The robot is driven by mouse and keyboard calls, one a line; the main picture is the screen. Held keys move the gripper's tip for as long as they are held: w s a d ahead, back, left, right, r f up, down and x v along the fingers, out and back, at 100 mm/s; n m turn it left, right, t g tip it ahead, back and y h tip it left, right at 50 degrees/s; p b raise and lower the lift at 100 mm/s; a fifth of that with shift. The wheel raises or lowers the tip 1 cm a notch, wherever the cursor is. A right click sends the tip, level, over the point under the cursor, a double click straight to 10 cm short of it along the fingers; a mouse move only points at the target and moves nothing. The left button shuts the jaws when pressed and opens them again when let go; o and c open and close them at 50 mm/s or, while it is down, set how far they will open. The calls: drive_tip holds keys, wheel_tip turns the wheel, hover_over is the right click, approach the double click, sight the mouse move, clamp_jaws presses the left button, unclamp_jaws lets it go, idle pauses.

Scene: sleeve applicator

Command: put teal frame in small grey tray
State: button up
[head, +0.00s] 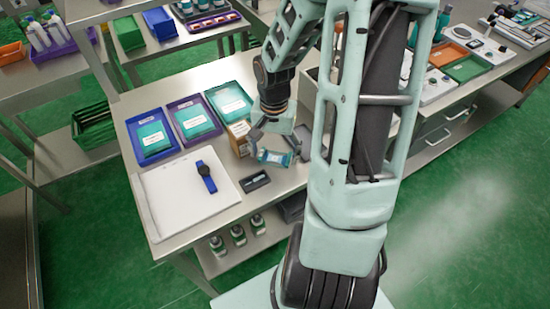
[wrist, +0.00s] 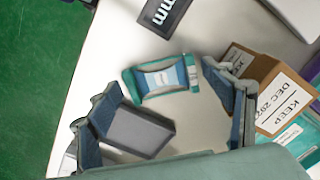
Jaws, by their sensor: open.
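The teal frame (wrist: 138,84), with a pale blue and white panel across its middle, lies on the pale table. In the wrist view it shows between the fingertips of my gripper (wrist: 165,86), with space on both sides. My gripper is open and empty. In the head view my gripper (head: 275,146) is over the teal frame (head: 274,158), which it partly covers. The small grey tray (wrist: 137,131) shows in the wrist view beside the left finger, which hides part of it.
A labelled cardboard box (wrist: 258,72) stands close to the right finger. A dark case (head: 255,181) and a white board (head: 165,205) with a blue-strapped watch (head: 206,177) lie nearby. Labelled blue and purple trays (head: 150,150) line the back. The table edge is near the grey tray.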

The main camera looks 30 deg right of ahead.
drive_tip(key=shift+f, duration=0.35)
drive_tip(key=shift+c, duration=0.3)
drive_tip(key=c, duration=0.9)
drive_tip(key=shift+r, duration=0.1)
